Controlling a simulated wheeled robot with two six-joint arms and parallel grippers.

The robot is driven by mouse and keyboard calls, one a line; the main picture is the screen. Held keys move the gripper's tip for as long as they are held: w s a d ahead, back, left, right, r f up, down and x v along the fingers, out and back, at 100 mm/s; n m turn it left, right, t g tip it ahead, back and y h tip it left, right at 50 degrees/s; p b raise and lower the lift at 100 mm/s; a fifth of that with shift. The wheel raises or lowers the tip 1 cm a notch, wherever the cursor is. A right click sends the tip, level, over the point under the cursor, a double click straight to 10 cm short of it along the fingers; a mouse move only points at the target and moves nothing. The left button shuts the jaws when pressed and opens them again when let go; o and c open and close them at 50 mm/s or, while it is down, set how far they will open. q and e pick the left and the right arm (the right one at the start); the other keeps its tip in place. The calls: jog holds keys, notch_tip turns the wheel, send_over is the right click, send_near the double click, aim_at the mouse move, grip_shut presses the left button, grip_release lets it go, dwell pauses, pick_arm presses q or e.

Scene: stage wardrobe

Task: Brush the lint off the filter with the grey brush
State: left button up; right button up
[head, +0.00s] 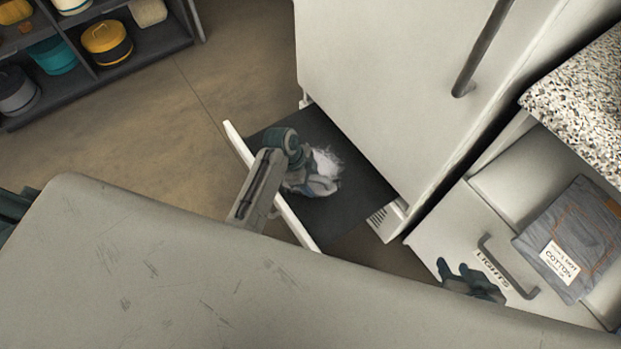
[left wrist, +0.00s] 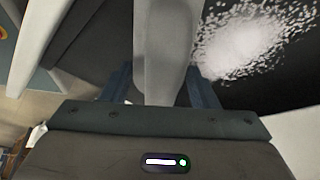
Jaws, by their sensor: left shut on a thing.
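The filter (head: 360,188) is a dark flat panel in a pulled-out white drawer at the foot of the white cabinet. A patch of fluffy white lint (head: 326,162) lies on it; the lint also shows in the left wrist view (left wrist: 245,45), right of the brush. My left gripper (head: 302,178) is over the filter, close beside the lint, and is shut on the grey brush (left wrist: 166,45). The brush's lower end is hidden, so contact with the filter cannot be told. My right gripper (head: 455,268) is open and empty near the drawer labelled LIGHTS.
The white cabinet (head: 390,80) with a dark bar handle stands behind the filter. An open drawer (head: 447,228) at right holds a grey folded cloth (head: 575,240) labelled COTTON. Shelves (head: 130,72) with round boxes stand at upper left.

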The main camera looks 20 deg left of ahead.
aim_at(319, 176)
pick_arm(q)
jog(key=shift+f, duration=0.4)
jog(key=shift+w+d+r, duration=0.15)
jog(key=shift+w+d, duration=0.8)
jog(key=shift+w, duration=0.3)
jog(key=shift+w+d, duration=0.65)
jog(key=shift+w, duration=0.15)
jog(key=shift+w+d, duration=0.6)
jog(key=shift+w, duration=0.2)
jog(key=shift+w+d+f+b, duration=0.1)
jog(key=shift+w+d+b, duration=0.1)
jog(key=shift+w+d, duration=0.45)
jog(key=shift+w+d+f+b, duration=0.1)
jog(key=shift+w+d+b, duration=0.1)
jog(key=shift+w+d, duration=0.4)
